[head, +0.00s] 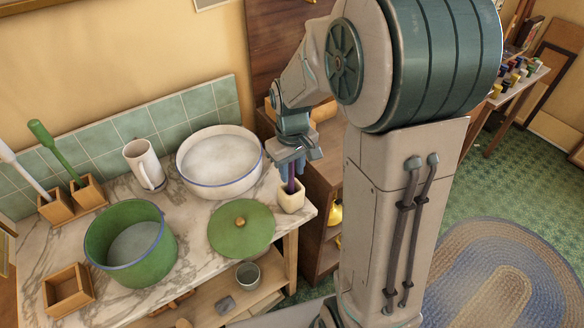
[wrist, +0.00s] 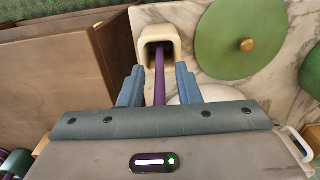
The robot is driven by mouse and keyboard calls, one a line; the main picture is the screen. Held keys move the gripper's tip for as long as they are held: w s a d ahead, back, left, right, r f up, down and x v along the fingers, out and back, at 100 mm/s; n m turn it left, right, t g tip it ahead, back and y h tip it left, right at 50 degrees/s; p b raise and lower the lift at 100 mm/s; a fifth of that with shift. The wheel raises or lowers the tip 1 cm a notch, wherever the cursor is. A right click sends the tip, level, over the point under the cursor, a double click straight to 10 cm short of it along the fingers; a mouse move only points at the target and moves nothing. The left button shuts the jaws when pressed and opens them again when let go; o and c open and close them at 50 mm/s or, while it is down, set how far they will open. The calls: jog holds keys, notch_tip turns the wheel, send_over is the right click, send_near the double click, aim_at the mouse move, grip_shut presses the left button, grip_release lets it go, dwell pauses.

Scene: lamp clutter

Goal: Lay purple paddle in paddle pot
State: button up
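The purple paddle (head: 291,184) stands in a small cream pot (head: 291,199) at the right front corner of the marble counter. In the wrist view its purple shaft (wrist: 160,84) runs from between my fingers into the cream pot (wrist: 146,35). My gripper (wrist: 160,85) is open, with one blue finger on each side of the shaft and a gap to both. In the head view my gripper (head: 296,155) is above the pot. An empty square wooden pot (head: 68,289) stands at the counter's left front. The paddle's lower end is hidden in the cream pot.
Two wooden pots hold a green paddle (head: 52,146) and a white paddle (head: 20,165) at the back left. A green pot (head: 131,245), its lid (head: 240,228), a white basin (head: 219,163) and a white pitcher (head: 144,165) stand on the counter between.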

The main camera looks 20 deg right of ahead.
jog(key=shift+r+p, duration=2.35)
jog(key=shift+r, duration=0.7)
jog(key=o, duration=0.6)
notch_tip(320, 180, up, 14)
jog(key=s+f+m+t, duration=0.1)
jog(key=s+f, duration=0.1)
jog(key=s, duration=0.3)
jog(key=s+f+m+t, duration=0.1)
jog(key=s+f, duration=0.1)
jog(key=s, duration=0.3)
jog(key=s+f+m+t, duration=0.1)
jog(key=s+f, duration=0.1)
jog(key=s, duration=0.3)
jog(key=shift+f+m+b, duration=0.15)
jog(key=shift+m+b, duration=0.15)
jog(key=shift+b, duration=0.05)
